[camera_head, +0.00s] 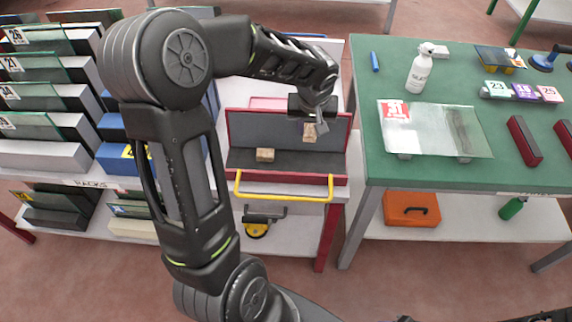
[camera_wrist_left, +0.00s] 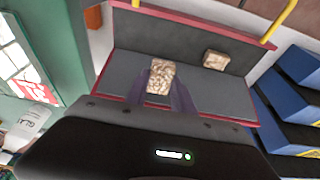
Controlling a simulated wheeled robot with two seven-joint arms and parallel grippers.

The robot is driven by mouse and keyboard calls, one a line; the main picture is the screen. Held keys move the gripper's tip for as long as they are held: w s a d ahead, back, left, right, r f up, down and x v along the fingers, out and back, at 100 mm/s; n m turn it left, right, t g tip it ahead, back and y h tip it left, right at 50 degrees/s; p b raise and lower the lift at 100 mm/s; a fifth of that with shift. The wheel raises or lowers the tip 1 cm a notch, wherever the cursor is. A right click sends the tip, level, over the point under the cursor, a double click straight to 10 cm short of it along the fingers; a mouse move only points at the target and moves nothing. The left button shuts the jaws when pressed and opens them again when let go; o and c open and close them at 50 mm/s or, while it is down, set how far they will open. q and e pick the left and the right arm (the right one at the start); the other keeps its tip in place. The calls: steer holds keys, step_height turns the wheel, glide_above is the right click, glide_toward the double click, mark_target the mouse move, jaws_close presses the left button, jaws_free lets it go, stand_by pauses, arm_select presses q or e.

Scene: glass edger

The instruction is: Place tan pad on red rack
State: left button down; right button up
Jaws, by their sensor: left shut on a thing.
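The red rack (camera_head: 338,168) is a red-edged stand with a dark grey lined floor and back, on a white table. It also shows in the wrist view (camera_wrist_left: 112,62). My left gripper (camera_head: 309,128) reaches over its right half, pointing down. It is shut on a small tan pad (camera_head: 309,133), which shows between the fingers in the wrist view (camera_wrist_left: 160,77). I cannot tell whether the held pad touches the rack. A second tan pad (camera_head: 265,155) lies on the rack floor to the left, apart from the gripper; the wrist view shows it too (camera_wrist_left: 215,60). My right gripper is not visible.
A yellow bar (camera_head: 283,198) runs along the rack's front. Racks of numbered glass panes (camera_head: 40,125) and blue blocks (camera_head: 118,160) stand to the left. The green table (camera_head: 380,85) at right holds a spray bottle (camera_head: 420,68) and a glass sheet (camera_head: 440,128).

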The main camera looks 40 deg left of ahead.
arm_select(q)
glide_above(307, 158)
steer(key=shift+s+d+f, duration=0.1)
steer(key=shift+s+f, duration=0.05)
steer(key=shift+f, duration=0.9)
steer(key=shift+s+d+f, duration=0.1)
steer(key=shift+f, duration=0.9)
steer(key=shift+s+d+f, duration=0.1)
steer(key=shift+s+f, duration=0.05)
steer(key=shift+f, duration=0.9)
steer(key=shift+f, duration=0.1)
steer(key=shift+f, duration=1.75)
steer(key=shift+f, duration=0.15)
steer(key=c, duration=1.1)
jaws_free()
